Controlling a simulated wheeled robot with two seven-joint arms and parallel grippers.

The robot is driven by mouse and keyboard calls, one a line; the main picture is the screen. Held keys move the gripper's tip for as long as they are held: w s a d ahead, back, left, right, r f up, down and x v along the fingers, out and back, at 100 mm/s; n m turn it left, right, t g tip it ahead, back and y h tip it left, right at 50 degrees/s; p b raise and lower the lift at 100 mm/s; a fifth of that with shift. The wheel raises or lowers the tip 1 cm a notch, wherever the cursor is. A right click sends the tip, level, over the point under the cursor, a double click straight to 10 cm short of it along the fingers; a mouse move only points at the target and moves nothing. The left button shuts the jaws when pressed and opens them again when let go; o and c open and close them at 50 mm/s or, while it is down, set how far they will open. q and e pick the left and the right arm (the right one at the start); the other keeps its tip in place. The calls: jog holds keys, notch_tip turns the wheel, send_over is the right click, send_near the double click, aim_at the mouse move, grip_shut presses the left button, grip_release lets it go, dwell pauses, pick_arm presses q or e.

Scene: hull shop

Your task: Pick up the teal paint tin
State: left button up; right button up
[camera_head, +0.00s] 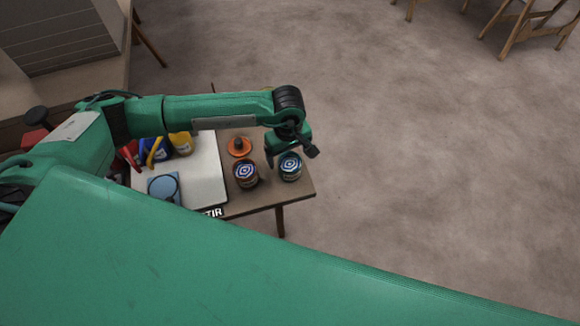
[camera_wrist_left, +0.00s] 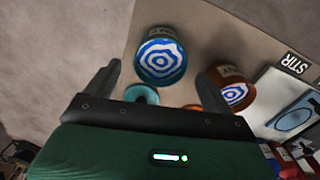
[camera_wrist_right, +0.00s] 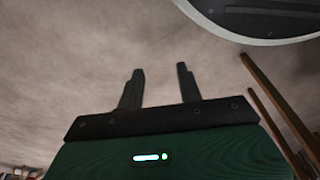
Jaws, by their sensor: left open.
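The teal paint tin (camera_head: 290,167) stands upright near the right end of the table, with a blue and white ringed top. In the left wrist view the tin (camera_wrist_left: 160,60) shows its teal rim, ahead of and between the finger lines. My left gripper (camera_head: 290,148) is open and empty, over the tin's far side in the head view. Its fingers (camera_wrist_left: 160,77) are spread wide and not closed on it. My right gripper (camera_wrist_right: 160,72) shows only in its own wrist view, fingers apart with nothing between them.
A similar tin with a reddish-brown body (camera_head: 246,175) stands just left of the teal one; in the left wrist view it (camera_wrist_left: 236,94) is close to one finger. An orange disc (camera_head: 239,147) lies behind. A white board (camera_head: 208,165) and a yellow container (camera_head: 181,144) are further left.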

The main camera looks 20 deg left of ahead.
aim_at(290, 165)
pick_arm(q)
jog(key=f, duration=0.4)
jog(key=shift+s+d+f+p, duration=0.15)
jog(key=shift+s+d+p, duration=0.1)
jog(key=shift+p, duration=0.1)
jog(key=shift+f, duration=0.6)
jog(key=c, duration=1.2)
pick_arm(e)
jog(key=shift+s+d+f, duration=0.15)
jog(key=shift+s+f, duration=0.15)
jog(key=shift+f, duration=0.25)
jog(key=shift+s+d+f, duration=0.1)
jog(key=shift+s+f, duration=0.15)
jog(key=shift+f, duration=0.25)
pick_arm(q)
jog(key=shift+r, duration=0.1)
jog(key=shift+c, duration=0.2)
